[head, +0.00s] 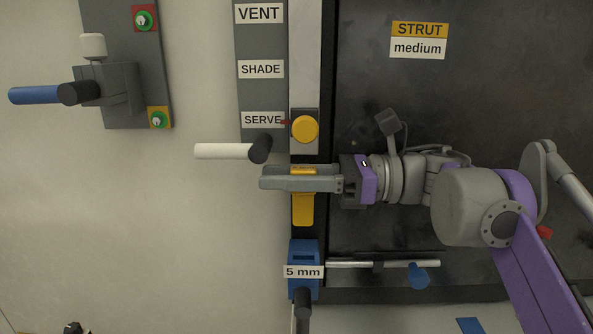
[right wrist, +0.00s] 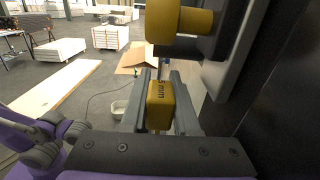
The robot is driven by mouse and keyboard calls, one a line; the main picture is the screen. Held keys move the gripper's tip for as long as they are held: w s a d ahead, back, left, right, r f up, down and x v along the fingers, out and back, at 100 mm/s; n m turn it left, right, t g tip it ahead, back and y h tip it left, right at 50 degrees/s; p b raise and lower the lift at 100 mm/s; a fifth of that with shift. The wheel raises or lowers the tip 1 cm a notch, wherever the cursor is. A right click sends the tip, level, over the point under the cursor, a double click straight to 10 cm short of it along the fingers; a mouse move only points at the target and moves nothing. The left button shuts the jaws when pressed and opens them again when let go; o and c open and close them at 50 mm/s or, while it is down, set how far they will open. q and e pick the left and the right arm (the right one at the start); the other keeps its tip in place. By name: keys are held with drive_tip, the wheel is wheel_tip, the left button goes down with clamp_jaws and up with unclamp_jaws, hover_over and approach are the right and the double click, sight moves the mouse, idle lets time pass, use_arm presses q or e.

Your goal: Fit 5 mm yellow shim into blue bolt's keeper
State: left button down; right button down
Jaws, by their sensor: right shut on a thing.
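The yellow shim (head: 302,210) is a small upright block held by my right gripper (head: 300,179) in front of the dark post. The gripper is shut across its upper part, and the lower part hangs below the fingers. In the right wrist view the shim (right wrist: 160,103) reads "5 mm" and sits between the fingers (right wrist: 160,100). The blue keeper (head: 303,254), labelled "5 mm", is just below, with a visible gap to the shim. The blue bolt handle (head: 418,276) and its pale rod (head: 345,264) are to the right of the keeper. My left gripper is not visible.
A yellow knob (head: 305,129) is just above my right gripper. A lever with a white handle (head: 222,151) sticks out left, close above the fingers. A dark lever (head: 303,302) is below the keeper. A blue-handled lever (head: 40,95) is on the grey plate at upper left.

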drive_tip(key=shift+s, duration=0.1)
idle(0.3)
